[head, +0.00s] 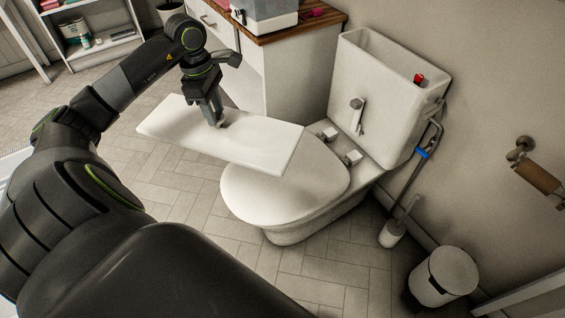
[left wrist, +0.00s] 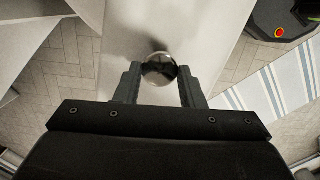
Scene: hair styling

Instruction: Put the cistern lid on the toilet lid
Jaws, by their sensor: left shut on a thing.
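The cistern lid (head: 190,133) is a flat white slab held in the air, its right end over the toilet lid (head: 270,197). The toilet lid is white, rounded and closed. My left gripper (head: 217,121) is above the slab and shut on its knob. In the left wrist view the round shiny knob (left wrist: 160,70) sits between the two fingers, with the white slab (left wrist: 150,25) beneath. The toilet cistern (head: 388,90) stands open at the top behind the toilet lid. Whether the slab touches the toilet lid is hard to tell. My right gripper is out of view.
A cabinet with a wooden top (head: 290,28) stands behind the slab. A toilet brush (head: 394,232) and a white bin (head: 443,277) are right of the toilet. A paper roll holder (head: 540,180) is on the right wall. Tiled floor (head: 185,205) is free left of the toilet.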

